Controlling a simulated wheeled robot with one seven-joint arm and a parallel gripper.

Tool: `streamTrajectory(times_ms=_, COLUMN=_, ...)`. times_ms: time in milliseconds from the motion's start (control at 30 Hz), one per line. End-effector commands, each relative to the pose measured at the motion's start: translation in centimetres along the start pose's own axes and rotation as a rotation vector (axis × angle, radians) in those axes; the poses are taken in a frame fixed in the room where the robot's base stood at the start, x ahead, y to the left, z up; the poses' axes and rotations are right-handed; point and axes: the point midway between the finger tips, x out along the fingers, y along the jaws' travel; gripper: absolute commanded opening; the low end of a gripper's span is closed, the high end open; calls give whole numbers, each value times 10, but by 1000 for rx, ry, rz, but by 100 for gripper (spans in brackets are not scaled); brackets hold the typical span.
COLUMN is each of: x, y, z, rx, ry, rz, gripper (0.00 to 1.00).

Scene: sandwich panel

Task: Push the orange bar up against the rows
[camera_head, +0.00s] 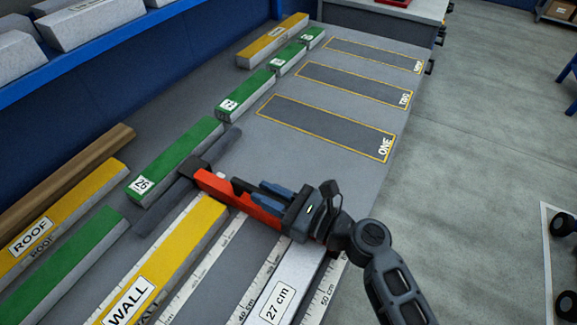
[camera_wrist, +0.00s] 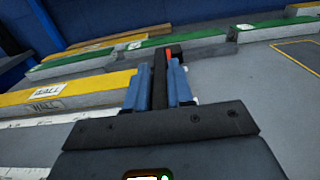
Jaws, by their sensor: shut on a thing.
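The orange bar (camera_head: 245,198) lies low over the bench, with a black piece at its far end. My gripper (camera_head: 264,190) is shut on it near its right part. In the wrist view, my blue fingers (camera_wrist: 158,88) close around a dark part, and a small orange-red bit of the bar (camera_wrist: 168,54) shows beyond. A dark grey crosspiece (camera_head: 160,210) lies at the bar's far end, along the green block marked 26 (camera_head: 170,160). I cannot tell whether it touches that block. The yellow WALL block (camera_head: 180,250) ends beside the bar.
A yellow ROOF block (camera_head: 60,210) and a brown strip (camera_head: 75,170) lie at left. Several green blocks (camera_head: 245,95) continue the row backward. A 27 cm block (camera_head: 290,278) lies near my wrist. Outlined areas (camera_head: 330,125) at right are empty. A blue shelf edge (camera_head: 100,50) stands behind.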

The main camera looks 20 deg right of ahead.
Motion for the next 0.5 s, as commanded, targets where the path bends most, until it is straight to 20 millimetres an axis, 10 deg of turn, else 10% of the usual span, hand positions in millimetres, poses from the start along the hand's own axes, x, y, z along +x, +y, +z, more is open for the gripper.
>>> streamTrajectory(times_ms=500, x=0, y=63, z=0, rx=-1, ry=0, rz=0, gripper=0)
